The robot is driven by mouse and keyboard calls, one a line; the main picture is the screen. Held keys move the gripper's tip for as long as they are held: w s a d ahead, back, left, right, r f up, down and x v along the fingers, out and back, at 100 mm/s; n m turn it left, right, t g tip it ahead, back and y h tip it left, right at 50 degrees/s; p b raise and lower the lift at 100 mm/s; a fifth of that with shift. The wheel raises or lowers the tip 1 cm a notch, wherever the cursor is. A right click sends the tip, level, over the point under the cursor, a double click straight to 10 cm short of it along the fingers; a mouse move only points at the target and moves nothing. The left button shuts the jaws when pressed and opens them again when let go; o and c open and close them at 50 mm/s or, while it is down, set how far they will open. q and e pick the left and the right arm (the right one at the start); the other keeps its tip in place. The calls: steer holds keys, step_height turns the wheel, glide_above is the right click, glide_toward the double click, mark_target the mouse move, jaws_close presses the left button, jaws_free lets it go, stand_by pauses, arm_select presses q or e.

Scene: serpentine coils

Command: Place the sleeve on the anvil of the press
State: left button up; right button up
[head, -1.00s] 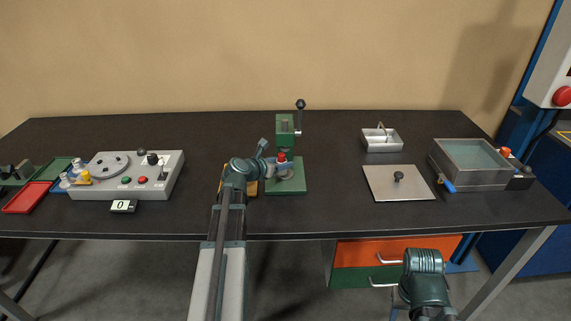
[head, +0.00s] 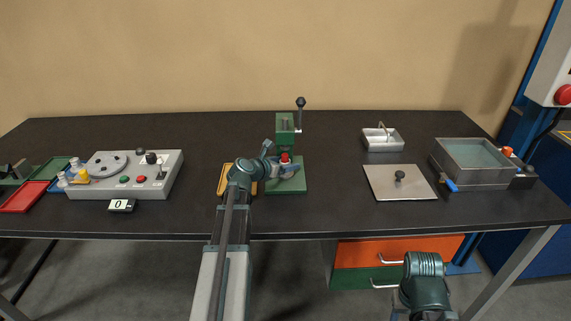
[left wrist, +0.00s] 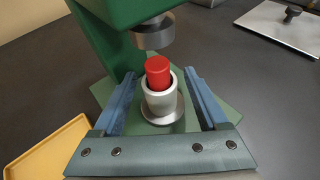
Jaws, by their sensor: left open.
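A pale metal sleeve (left wrist: 158,97) stands upright on the round metal anvil (left wrist: 163,117) of the green press (head: 285,124). A red cylinder (left wrist: 158,71) sits inside the sleeve and sticks out of its top; its red also shows in the head view (head: 285,157). The press ram (left wrist: 153,33) is above it with a gap. My left gripper (left wrist: 158,88) is open, its blue fingers on either side of the sleeve with gaps. In the head view my left gripper (head: 287,171) is at the press. My right arm shows at bottom right, without its jaws.
A yellow tray (left wrist: 38,150) lies left of the press. A grey control box (head: 110,188) is farther left. A plate with a black knob (head: 382,184), a small metal tray (head: 381,146) and a square basin (head: 475,185) are to the right. Bare table lies between.

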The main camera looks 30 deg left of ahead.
arm_select(q)
steer(key=shift+r, duration=0.2)
steer(key=p+v, duration=0.4)
steer(key=v, duration=0.7)
steer(key=shift+s+r+p, duration=0.15)
steer(key=shift+s+p, duration=0.15)
steer(key=shift+p, duration=0.1)
steer(key=shift+s, duration=0.15)
